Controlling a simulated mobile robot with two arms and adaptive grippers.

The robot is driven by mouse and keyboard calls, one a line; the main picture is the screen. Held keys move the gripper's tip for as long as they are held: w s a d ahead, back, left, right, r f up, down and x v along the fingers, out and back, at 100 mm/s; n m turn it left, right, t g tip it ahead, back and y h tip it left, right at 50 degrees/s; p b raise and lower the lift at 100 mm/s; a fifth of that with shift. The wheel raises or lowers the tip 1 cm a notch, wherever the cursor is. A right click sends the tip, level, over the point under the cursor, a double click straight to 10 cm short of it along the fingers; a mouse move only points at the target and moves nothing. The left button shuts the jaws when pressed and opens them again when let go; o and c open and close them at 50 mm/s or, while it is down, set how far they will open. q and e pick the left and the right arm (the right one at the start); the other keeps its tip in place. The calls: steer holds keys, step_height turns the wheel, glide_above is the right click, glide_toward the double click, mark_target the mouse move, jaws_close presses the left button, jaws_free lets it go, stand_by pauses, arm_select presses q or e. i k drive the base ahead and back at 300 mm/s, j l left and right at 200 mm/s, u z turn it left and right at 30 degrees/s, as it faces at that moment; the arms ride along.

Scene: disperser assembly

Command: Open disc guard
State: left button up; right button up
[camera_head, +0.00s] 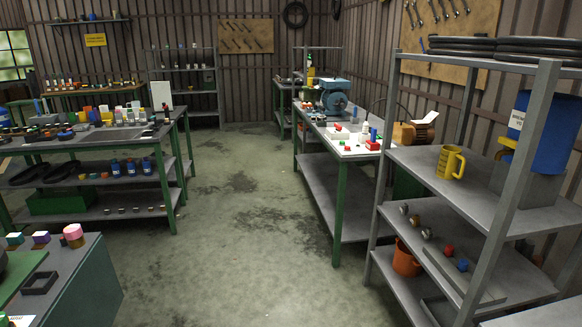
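Neither of my grippers is in view. I cannot make out a disc guard for certain. A blue-grey machine with a rounded dark front (335,97) stands at the far end of the right-hand workbench. It is too small to tell whether it has a guard, or whether one is open or shut.
A metal shelf (505,165) with a yellow mug (450,161) and a blue drum (546,130) stands close on the right, an orange bucket (405,258) low inside. Cluttered benches stand left (70,145) and right (340,170). The middle floor (245,225) is clear.

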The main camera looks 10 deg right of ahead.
mark_target(398, 126)
steer(key=i+j+z, duration=0.1)
steer(key=i+z, duration=0.15)
steer(key=i, duration=0.25)
steer(key=i+j+z, duration=0.25)
steer(key=i, duration=0.25)
steer(key=i+j+z, duration=0.15)
steer(key=i+z, duration=0.15)
steer(key=i, duration=0.2)
steer(key=i+j+z, duration=0.25)
steer(key=i+j, duration=0.15)
